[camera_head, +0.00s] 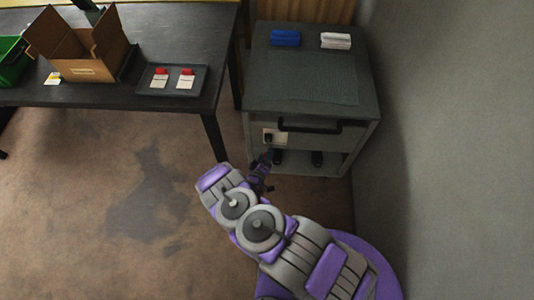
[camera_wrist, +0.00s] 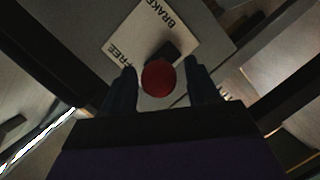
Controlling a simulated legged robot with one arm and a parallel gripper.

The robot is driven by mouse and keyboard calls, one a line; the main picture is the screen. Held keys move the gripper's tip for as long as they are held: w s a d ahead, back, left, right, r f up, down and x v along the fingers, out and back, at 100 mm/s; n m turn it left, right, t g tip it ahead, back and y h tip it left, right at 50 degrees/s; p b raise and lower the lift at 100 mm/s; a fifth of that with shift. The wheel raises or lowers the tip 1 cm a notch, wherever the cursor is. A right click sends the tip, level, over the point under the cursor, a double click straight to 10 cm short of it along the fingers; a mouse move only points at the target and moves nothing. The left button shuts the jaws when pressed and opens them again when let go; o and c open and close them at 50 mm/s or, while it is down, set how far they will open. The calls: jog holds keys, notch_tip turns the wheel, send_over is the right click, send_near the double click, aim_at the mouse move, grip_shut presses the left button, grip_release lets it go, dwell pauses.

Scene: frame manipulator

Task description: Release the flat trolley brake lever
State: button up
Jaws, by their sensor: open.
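The flat trolley (camera_head: 255,95) is a grey cabinet-like cart beside the wall in the head view. A small white label plate (camera_head: 270,131) with a dark part is on its front. In the wrist view the label plate (camera_wrist: 183,30) reads BRAKE at the upper right and FREE at the lower left. The brake lever shows as a round red knob (camera_wrist: 158,78) with a dark piece (camera_wrist: 166,50) behind it, over the plate. My gripper (camera_wrist: 160,68) is open, with one finger on each side of the knob. I cannot tell whether either finger touches it.
A dark handle bar (camera_head: 310,127) crosses the trolley front, just right of the plate. Blue (camera_head: 285,37) and white (camera_head: 336,41) folded items lie on top. A black table (camera_head: 110,95) with a cardboard box (camera_head: 85,50) stands left. The grey wall (camera_head: 450,130) is close on the right.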

jog(key=shift+x, duration=1.25)
jog(key=shift+a, duration=0.1)
grip_shut()
